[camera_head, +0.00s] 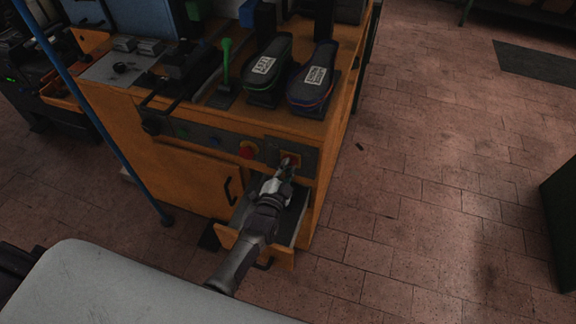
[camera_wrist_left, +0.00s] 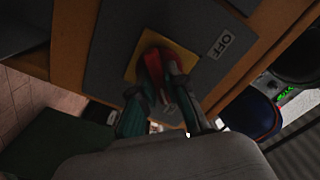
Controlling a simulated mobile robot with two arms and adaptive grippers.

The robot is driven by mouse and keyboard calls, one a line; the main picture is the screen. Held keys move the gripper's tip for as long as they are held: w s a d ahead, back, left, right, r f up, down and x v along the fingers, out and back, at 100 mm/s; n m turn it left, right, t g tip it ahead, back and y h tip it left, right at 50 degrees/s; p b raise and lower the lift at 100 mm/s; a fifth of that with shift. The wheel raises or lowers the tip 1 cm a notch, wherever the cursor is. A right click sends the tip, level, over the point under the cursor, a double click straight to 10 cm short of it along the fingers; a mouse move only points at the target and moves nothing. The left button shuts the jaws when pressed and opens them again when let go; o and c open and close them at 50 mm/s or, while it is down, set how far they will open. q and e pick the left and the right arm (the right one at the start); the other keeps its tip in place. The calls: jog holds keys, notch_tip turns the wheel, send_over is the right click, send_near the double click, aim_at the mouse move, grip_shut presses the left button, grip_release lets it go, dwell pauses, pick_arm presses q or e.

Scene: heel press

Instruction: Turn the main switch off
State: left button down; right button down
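The main switch (camera_head: 291,158) is a red knob on a yellow plate, at the right end of the dark front panel of the orange machine. In the left wrist view the red knob (camera_wrist_left: 153,65) stands on its yellow square, with an OFF label (camera_wrist_left: 221,45) to the right. My left gripper (camera_head: 286,170) reaches up to the switch from below. In the wrist view its two fingers (camera_wrist_left: 163,84) lie on either side of the red knob and look closed on it. They hide part of it. My right gripper is not in view.
An open drawer (camera_head: 292,222) juts out under my left arm. A red round button (camera_head: 248,150) sits left of the switch. Two dark shoes (camera_head: 314,80) stand on top of the machine. A blue pole (camera_head: 95,118) rises at left. The brick floor at right is mostly clear.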

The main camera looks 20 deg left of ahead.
pick_arm(q)
jog(key=shift+n, duration=0.3)
jog(key=n, duration=0.3)
jog(key=shift+n, duration=0.3)
jog(key=n, duration=0.4)
jog(key=shift+a+n+b, duration=0.1)
jog(key=shift+n+b, duration=0.2)
jog(key=n, duration=0.4)
jog(key=shift+a+b, duration=0.1)
jog(key=shift+b, duration=0.25)
jog(key=n+b, duration=0.1)
jog(key=n, duration=0.4)
jog(key=c, duration=1.2)
grip_release()
